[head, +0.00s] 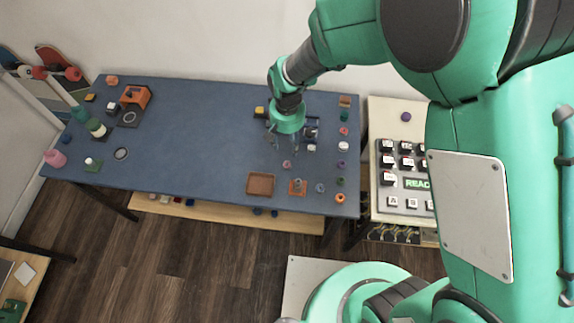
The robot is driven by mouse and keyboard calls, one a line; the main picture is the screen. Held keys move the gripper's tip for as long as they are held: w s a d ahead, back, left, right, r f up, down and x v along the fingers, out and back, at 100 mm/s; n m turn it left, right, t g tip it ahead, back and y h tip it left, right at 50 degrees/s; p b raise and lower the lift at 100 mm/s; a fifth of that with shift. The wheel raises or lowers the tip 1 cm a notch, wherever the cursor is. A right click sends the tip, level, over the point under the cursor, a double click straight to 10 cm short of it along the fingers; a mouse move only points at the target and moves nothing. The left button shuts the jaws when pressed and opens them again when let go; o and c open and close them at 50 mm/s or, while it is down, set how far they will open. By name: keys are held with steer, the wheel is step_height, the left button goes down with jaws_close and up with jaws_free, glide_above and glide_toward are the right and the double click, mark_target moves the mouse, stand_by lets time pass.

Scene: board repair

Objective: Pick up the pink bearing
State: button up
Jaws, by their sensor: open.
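A small pink ring-like piece (287,164), which looks like the pink bearing, lies on the blue table (200,130) right of its middle. My gripper (285,147) points down over the table, just behind this piece in the picture. Its fingers are apart with nothing visible between them. The fingertips look apart from the pink piece, but their exact height above the table is hard to tell. A larger pink object (55,157) stands at the far left corner.
Small coloured parts line the right edge. A dark blue fixture with a white piece (311,148) is right of my gripper. The table's middle left is mostly clear.

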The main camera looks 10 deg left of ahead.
steer(key=b, duration=0.2)
glide_above(287, 165)
step_height(287, 165, down, 8)
steer(key=shift+w+f, duration=0.1)
steer(key=shift+f, duration=0.1)
steer(key=shift+f+b, duration=0.8)
steer(key=shift+f, duration=1.8)
jaws_close()
